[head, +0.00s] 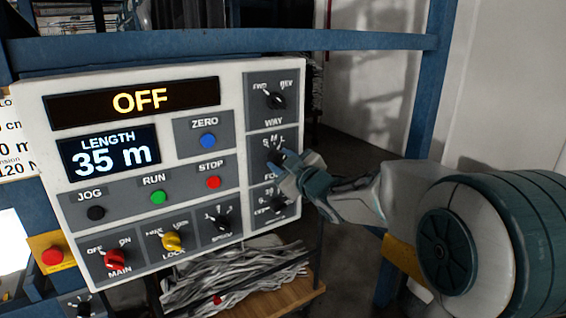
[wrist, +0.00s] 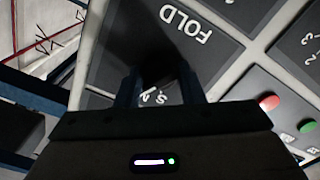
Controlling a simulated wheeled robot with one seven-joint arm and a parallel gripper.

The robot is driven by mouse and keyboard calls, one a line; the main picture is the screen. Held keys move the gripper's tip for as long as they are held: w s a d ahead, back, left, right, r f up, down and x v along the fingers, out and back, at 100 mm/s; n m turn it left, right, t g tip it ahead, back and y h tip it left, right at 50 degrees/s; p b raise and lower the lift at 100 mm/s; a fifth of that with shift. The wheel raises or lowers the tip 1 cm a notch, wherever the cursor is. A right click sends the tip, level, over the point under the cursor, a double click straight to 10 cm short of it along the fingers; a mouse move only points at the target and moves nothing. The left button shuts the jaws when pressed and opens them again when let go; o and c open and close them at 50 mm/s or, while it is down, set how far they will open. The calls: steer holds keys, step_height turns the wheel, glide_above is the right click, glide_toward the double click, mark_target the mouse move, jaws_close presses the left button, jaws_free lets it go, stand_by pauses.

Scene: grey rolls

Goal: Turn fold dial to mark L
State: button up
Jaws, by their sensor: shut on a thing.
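The fold dial (head: 273,155) is a black knob with S, M and L marks above it, on the right column of the white control panel (head: 314,68). My gripper (head: 285,172) reaches it from the right and is shut on it. In the wrist view my gripper's two fingers (wrist: 160,92) stand on either side of the dark knob, beside the FOLD label. The knob's pointer is hidden there, so I cannot tell which mark it points at. The S and part of another mark show between the fingers.
The way dial (head: 275,99) is just above and another dial (head: 277,205) just below, close to my gripper. The stop button (head: 213,182) is to the left. The display (head: 134,103) reads OFF. A blue frame bar (head: 380,40) runs above. Grey strips (head: 225,280) lie below.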

steer(key=shift+m, duration=0.4)
steer(key=o, duration=1)
steer(key=shift+s, duration=0.1)
steer(key=b+v, duration=0.3)
steer(key=v, duration=1)
steer(key=shift+s+d, duration=0.2)
steer(key=shift+d, duration=0.1)
